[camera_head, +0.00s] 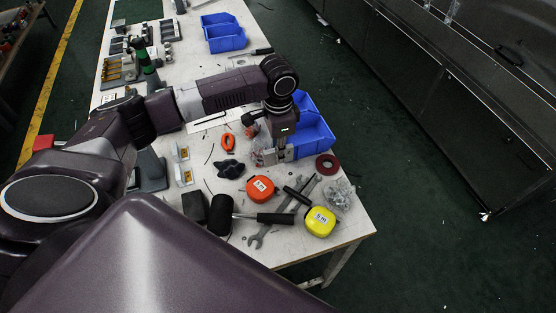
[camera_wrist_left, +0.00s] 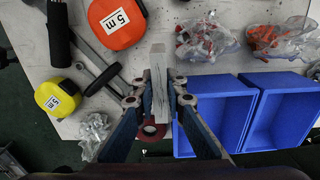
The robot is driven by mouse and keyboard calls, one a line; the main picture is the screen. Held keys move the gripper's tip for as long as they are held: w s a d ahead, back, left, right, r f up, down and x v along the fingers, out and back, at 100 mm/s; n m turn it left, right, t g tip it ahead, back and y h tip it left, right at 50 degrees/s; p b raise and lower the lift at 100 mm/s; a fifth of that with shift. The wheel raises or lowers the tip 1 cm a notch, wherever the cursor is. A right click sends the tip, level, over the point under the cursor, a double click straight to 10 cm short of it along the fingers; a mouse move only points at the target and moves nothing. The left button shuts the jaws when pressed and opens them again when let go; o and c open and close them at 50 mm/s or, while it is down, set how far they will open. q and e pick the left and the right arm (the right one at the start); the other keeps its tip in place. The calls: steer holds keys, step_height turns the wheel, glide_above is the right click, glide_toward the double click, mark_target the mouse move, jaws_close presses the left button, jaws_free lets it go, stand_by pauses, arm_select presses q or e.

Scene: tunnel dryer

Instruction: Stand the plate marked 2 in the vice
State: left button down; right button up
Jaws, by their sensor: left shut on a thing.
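My left gripper (camera_head: 272,155) is over the right part of the white workbench, beside the blue bins. It is shut on a grey metal plate (camera_head: 286,154). In the left wrist view the plate (camera_wrist_left: 158,75) stands between the fingers of the left gripper (camera_wrist_left: 158,95), with its narrow edge toward the camera. I cannot read a mark on it. A dark grey block-like fixture (camera_head: 151,172), which may be the vice, stands on the bench under my left arm and is partly hidden by it. My right gripper is not in view.
Near the gripper lie an orange tape measure (camera_head: 261,188), a yellow tape measure (camera_head: 320,221), a mallet (camera_head: 221,214), wrenches (camera_head: 262,232), a red tape roll (camera_head: 327,164) and a blue bin (camera_head: 312,137). Two small yellow-marked pieces (camera_head: 183,176) stand beside the dark fixture.

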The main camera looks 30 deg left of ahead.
arm_select(q)
steer(key=shift+f, duration=2.1)
steer(key=c, duration=2.3)
jaws_free()
steer(key=shift+f, duration=0.15)
steer(key=shift+o, duration=0.2)
